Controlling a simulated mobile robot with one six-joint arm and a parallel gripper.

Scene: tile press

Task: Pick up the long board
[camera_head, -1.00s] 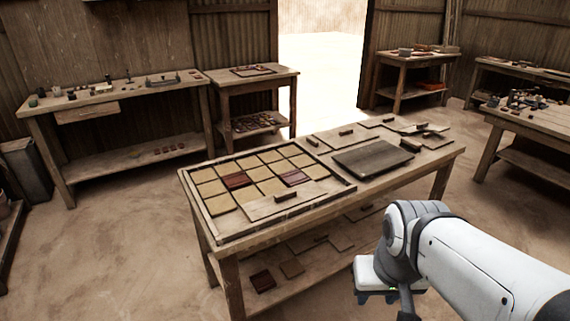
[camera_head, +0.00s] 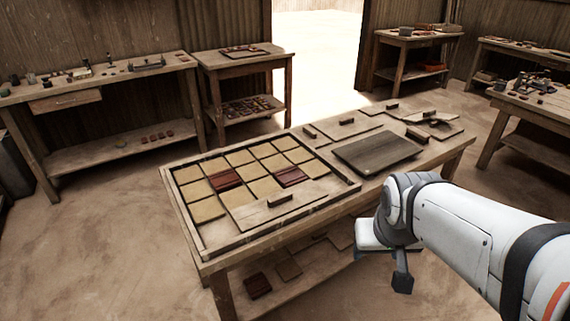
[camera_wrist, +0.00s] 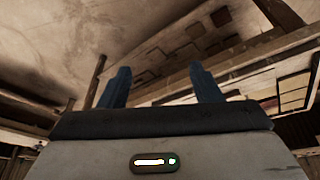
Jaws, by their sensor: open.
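Several flat boards with small block handles lie on the worktable, and I cannot be sure which is the long board. One wide pale board (camera_head: 250,211) lies across the front of the tile tray (camera_head: 224,244), covering part of its tiles. Smaller handled boards (camera_head: 343,131) lie at the table's far side. My gripper (camera_wrist: 158,72) is open and empty in the wrist view, its two blue fingers apart and touching nothing.
A dark slab (camera_head: 378,152) lies right of the tray on the worktable (camera_head: 300,240). The lower shelf (camera_head: 315,272) holds tiles and boards. Other benches stand at the left (camera_head: 95,88) and right (camera_head: 540,108). The floor at front left is clear.

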